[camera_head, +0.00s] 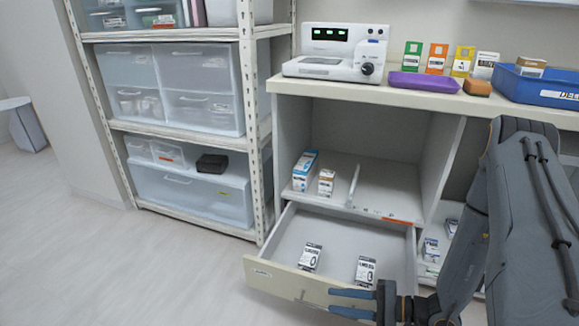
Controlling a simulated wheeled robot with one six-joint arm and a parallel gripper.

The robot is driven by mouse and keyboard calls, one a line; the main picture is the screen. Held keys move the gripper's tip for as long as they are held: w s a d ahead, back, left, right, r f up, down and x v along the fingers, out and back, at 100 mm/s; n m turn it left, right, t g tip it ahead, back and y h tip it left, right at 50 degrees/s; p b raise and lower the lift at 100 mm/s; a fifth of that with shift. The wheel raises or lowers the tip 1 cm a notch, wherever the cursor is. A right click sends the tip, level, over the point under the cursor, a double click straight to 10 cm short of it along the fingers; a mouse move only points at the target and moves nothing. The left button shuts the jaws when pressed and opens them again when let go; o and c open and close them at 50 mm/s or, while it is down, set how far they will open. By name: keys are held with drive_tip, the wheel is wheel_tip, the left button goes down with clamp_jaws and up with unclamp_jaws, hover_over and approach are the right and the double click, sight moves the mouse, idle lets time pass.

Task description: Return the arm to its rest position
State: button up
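My gripper (334,302) is at the bottom of the view, its two blue fingers pointing left. The fingers are apart with nothing visible between them, so it is open and empty. It is close to the front panel of a pulled-out drawer (270,274), overlapping its right part in the picture; I cannot tell whether it touches. My arm (515,210) is bent, its grey links filling the right side and hiding part of the cabinet there.
Two small boxes (311,256) (365,270) stand in the open drawer. The counter (420,99) above holds a white device (335,52), several small boxes, a purple item (424,82) and a blue bin (535,85). A shelving rack (182,130) stands left. Floor (100,260) at lower left is clear.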

drive_tip(key=s+a+r+n+g+h, duration=0.3)
drive_tip(key=s+r+n, duration=0.1)
drive_tip(key=r, duration=0.4)
drive_tip(key=s+a+r+n+g+h, duration=0.2)
drive_tip(key=s+r+n+g+h, duration=0.15)
drive_tip(key=r, duration=0.45)
drive_tip(key=s+a+r+n+g+h, duration=0.3)
drive_tip(key=r+n+g, duration=0.1)
drive_tip(key=r, duration=0.4)
drive_tip(key=s+d+r+t+h+p, duration=0.1)
drive_tip(key=d+r+p, duration=0.3)
drive_tip(key=r+p, duration=0.3)
drive_tip(key=s+d+r+t+h+p, duration=0.1)
drive_tip(key=d+r+t+h+p, duration=0.1)
drive_tip(key=d+r+p, duration=0.2)
drive_tip(key=s+d+r+m+t+h+p, duration=0.1)
drive_tip(key=d+r+p, duration=0.4)
drive_tip(key=r+p, duration=0.6)
drive_tip(key=shift+s+r+t+h, duration=0.35)
drive_tip(key=shift+r+t+h, duration=0.2)
drive_tip(key=shift+r+t, duration=0.25)
